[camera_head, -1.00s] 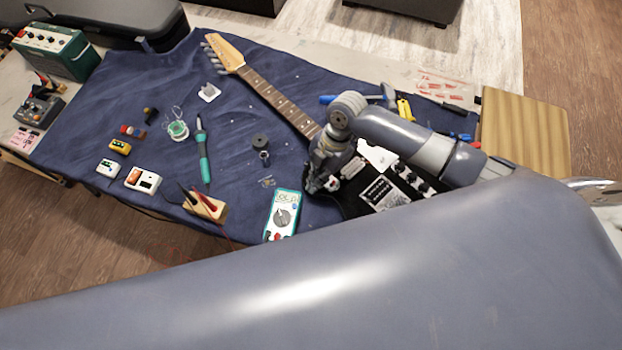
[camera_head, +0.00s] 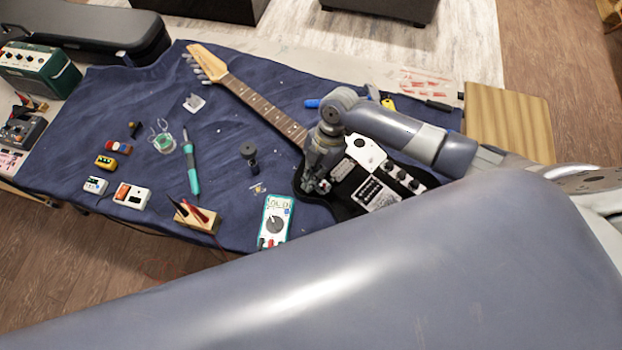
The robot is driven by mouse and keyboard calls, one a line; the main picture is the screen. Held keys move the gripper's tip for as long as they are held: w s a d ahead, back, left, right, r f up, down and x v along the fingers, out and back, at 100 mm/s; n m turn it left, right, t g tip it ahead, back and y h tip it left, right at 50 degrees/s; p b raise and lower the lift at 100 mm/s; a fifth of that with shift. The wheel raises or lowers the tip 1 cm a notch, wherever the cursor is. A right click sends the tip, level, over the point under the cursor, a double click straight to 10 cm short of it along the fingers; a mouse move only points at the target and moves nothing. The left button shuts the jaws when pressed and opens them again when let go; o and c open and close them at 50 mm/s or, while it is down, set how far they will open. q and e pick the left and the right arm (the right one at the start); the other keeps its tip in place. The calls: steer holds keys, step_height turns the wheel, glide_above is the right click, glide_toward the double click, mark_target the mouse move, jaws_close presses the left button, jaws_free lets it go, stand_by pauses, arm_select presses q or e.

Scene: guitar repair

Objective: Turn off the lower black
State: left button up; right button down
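An electric guitar lies on a blue cloth, its neck (camera_head: 262,108) running up to the left. Its black body (camera_head: 343,207) carries a white plate and a row of black knobs (camera_head: 402,177) on the right; the lowest knob in the row (camera_head: 415,185) is nearest the large grey arm link. My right gripper (camera_head: 318,187) points down over the left part of the guitar body, left of the knobs and apart from them. Its fingers are too small and dark to tell open from shut. Part of the body is hidden by my arm. My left gripper is out of view.
A teal multimeter (camera_head: 275,221), a wooden block with probes (camera_head: 198,217), a soldering iron (camera_head: 190,165) and small pedals (camera_head: 132,195) lie left of the guitar. A wooden board (camera_head: 508,122) is at right. Tools lie behind my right arm.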

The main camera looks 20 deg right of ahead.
mark_target(303, 196)
steer(key=a, duration=0.1)
steer(key=s+a+p, duration=0.1)
steer(key=a+p, duration=0.1)
steer(key=shift+s+a+r, duration=0.1)
steer(key=shift+s+a, duration=0.05)
steer(key=shift+s, duration=0.25)
arm_select(q)
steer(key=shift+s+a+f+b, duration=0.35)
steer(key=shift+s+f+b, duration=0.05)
steer(key=shift+b, duration=1.05)
arm_select(e)
steer(key=v, duration=0.9)
steer(key=shift+r, duration=0.35)
